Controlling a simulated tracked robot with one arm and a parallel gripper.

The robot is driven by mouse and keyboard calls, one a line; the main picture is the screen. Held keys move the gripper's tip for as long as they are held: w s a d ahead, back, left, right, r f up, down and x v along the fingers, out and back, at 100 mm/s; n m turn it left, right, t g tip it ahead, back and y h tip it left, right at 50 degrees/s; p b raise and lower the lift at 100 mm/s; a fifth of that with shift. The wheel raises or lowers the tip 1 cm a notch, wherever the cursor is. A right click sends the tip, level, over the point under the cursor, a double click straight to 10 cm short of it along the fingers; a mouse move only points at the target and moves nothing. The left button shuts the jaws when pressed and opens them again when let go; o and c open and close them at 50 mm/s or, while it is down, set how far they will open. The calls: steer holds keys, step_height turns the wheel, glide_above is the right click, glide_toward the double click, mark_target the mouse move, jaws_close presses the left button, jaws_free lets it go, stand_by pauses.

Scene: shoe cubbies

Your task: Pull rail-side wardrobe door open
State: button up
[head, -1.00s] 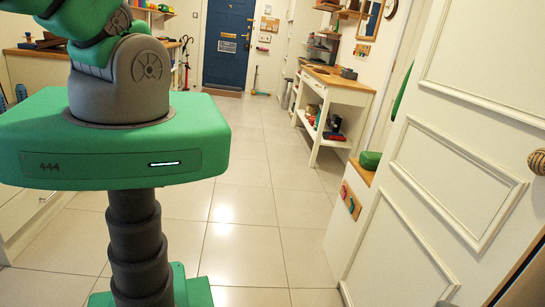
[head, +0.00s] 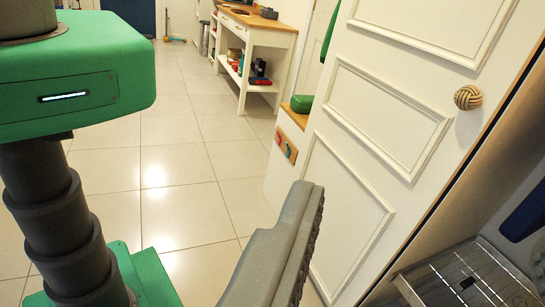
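The white panelled wardrobe door (head: 385,120) fills the right half of the view. A round woven knob (head: 468,97) sits near its right edge. Beyond that wood-coloured edge, a grey space with a wire rack (head: 465,280) shows, so this side is not covered by the door. One grey finger of my gripper (head: 285,245) rises from the bottom centre, in front of the door's lower part in the picture. Its dark ridged pad faces right with nothing against it. The other finger is out of the frame. The finger is well apart from the knob.
My green body and dark column fill the left side. A white bench (head: 255,45) with a wooden top stands at the back. A low white unit (head: 287,150) adjoins the door's left side. A dark blue item (head: 525,212) is at far right. The tiled floor (head: 185,180) is clear.

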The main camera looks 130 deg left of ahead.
steer(key=shift+s+d+r+p, duration=0.1)
steer(key=shift+s+d+p, duration=0.15)
steer(key=shift+s+p, duration=0.6)
steer(key=shift+s+d+r+p, duration=0.1)
steer(key=shift+s+d+p, duration=0.15)
steer(key=shift+s+p, duration=0.55)
